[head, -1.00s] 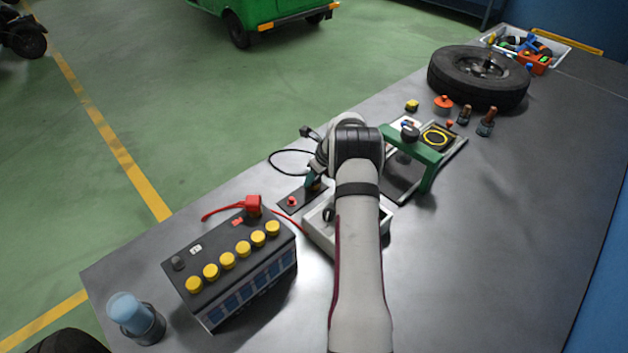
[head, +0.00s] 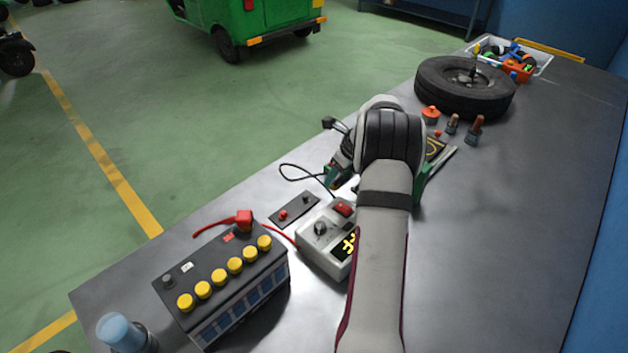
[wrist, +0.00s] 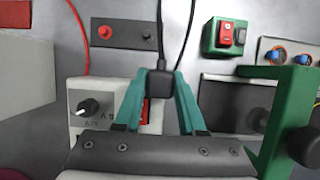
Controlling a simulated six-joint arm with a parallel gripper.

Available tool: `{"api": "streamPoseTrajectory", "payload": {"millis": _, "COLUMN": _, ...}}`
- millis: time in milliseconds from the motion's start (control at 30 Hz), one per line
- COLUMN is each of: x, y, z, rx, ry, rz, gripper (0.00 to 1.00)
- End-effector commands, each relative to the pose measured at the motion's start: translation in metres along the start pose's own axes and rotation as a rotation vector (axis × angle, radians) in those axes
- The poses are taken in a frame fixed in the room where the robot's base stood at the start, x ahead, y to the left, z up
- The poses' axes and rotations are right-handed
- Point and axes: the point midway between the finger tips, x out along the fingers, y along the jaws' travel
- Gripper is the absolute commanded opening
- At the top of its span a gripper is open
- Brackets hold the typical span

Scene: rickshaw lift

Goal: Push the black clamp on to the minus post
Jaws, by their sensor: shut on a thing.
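My gripper (wrist: 160,85) has teal fingers shut on the black clamp (wrist: 160,88), a small dark block with black cable running up from it. In the head view my gripper (head: 335,178) is right of the dark plate, beyond the grey charger box, mostly behind my arm; the clamp is not clear there. The battery (head: 250,292) stands at the lower left of the bench. Its grey minus post (head: 168,281) is bare at the left corner. A red clamp (head: 243,220) sits at the other far-edge corner with a red cable. In the wrist view only part of the battery's side may show.
The charger box (head: 318,262) stands between battery and arm. A dark plate (head: 293,210) with red and black studs lies beyond it. A green frame (head: 422,188) is close right of my gripper. A blue-capped bottle (head: 120,333) stands left of the battery.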

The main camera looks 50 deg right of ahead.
Motion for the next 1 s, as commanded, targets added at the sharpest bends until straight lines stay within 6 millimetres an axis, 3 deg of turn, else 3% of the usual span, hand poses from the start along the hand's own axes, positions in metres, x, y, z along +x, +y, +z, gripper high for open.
{"api": "streamPoseTrajectory", "payload": {"millis": 200, "x": -0.026, "y": -0.01, "z": -0.018, "rx": -0.001, "ry": 0.0, "rz": -0.001, "gripper": 0.0}}
{"api": "streamPoseTrajectory", "payload": {"millis": 633, "x": -0.028, "y": -0.005, "z": -0.017, "rx": -0.046, "ry": 0.001, "rz": 0.018, "gripper": 0.0}}
{"api": "streamPoseTrajectory", "payload": {"millis": 767, "x": -0.03, "y": 0.021, "z": -0.003, "rx": -0.248, "ry": -0.001, "rz": 0.102, "gripper": 0.0}}
{"api": "streamPoseTrajectory", "payload": {"millis": 1000, "x": -0.046, "y": 0.104, "z": 0.027, "rx": -0.909, "ry": 0.0, "rz": 0.376, "gripper": 0.0}}
